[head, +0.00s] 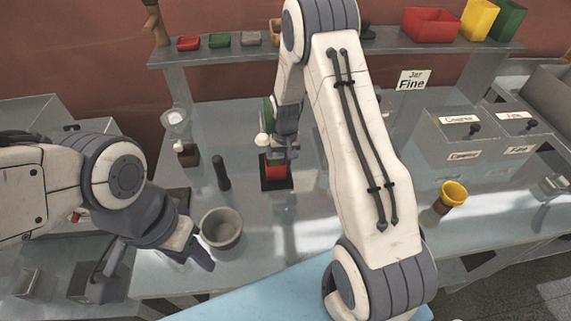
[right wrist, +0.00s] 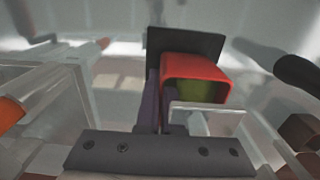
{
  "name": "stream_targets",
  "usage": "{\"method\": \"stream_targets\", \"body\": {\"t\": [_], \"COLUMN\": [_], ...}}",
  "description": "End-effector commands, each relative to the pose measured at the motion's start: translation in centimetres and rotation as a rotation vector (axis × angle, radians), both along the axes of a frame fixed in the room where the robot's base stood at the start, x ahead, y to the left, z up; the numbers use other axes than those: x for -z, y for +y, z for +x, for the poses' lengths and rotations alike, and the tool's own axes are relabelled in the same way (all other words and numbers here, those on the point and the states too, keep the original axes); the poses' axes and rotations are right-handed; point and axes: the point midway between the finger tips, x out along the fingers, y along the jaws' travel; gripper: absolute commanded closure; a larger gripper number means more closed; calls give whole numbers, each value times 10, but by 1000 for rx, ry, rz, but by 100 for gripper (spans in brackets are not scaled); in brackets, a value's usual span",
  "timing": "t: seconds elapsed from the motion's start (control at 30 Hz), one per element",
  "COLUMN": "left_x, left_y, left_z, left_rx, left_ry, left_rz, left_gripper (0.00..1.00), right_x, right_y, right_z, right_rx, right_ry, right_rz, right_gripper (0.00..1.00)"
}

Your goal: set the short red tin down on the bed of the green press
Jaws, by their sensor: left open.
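The short red tin (head: 274,172) is at the black bed (head: 277,186) of the green press (head: 268,108) in the head view. In the right wrist view the tin (right wrist: 190,68) shows a red rim and a greenish inside, with the black bed (right wrist: 165,42) behind it. I cannot tell whether it rests fully on the bed. My right gripper (head: 283,152) is at the press, right by the tin. Its dark fingers (right wrist: 160,100) are close to the tin's left side; their grip is unclear. My left gripper (head: 152,268) is open and empty at the left front.
A grey bowl (head: 221,228) stands beside my left gripper. A dark upright cylinder (head: 222,172) stands left of the press. A yellow-topped jar (head: 451,195) stands at the right. Labelled drawers (head: 470,135) are at the right back. A shelf (head: 205,56) with small trays runs behind.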

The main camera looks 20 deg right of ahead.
Motion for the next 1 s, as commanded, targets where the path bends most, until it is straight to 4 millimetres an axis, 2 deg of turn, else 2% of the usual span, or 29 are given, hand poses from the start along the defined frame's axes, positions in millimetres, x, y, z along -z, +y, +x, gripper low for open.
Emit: {"method": "stream_targets", "body": {"t": [0.97, 1.0], "left_x": [4, 4], "left_y": [0, 0], "left_z": [0, 0], "left_rx": [0, 0], "left_ry": [0, 0], "left_rz": [0, 0], "left_gripper": [50, 50], "right_x": [6, 6], "right_y": [0, 0], "right_z": [0, 0], "right_rx": [0, 0], "right_ry": [-1, -1], "right_rz": [0, 0], "right_gripper": [100, 81]}}
